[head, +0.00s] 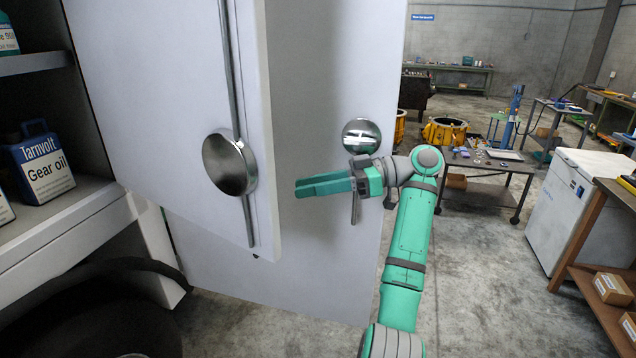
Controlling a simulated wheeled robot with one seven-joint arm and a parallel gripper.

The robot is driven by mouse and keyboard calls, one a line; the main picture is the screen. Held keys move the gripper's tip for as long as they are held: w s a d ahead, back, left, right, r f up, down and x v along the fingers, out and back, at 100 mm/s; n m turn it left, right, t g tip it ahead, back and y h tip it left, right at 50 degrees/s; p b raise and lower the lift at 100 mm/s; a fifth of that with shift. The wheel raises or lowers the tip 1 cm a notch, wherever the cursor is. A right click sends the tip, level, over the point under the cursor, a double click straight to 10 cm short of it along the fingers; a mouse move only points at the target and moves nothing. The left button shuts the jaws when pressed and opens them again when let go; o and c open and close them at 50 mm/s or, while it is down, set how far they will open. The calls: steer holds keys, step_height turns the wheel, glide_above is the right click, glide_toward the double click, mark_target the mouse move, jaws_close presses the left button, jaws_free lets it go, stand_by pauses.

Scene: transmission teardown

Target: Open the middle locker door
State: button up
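A pale grey locker door (150,90) with a round metal knob (230,163) and a vertical rod stands at the left. It stands out at an angle beside an uncovered shelf space. A second pale grey panel (325,60), with its own round knob (361,136), shows behind it to the right. I cannot tell which of the two is the middle door. My green gripper (297,187) points left, in front of the second panel and to the right of the first door's edge. It appears apart from both knobs. Its fingers look close together, but their gap is unclear.
A blue gear oil container (42,163) stands on a shelf at the left. A dark tyre-like object (80,300) lies below. A metal table (480,163), a white cabinet (580,205) and a workbench stand at the right. The concrete floor between is clear.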

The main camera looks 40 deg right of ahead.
steer(key=shift+w+d, duration=0.1)
steer(key=shift+d, duration=1.15)
steer(key=shift+a, duration=0.1)
steer(key=shift+w, duration=0.1)
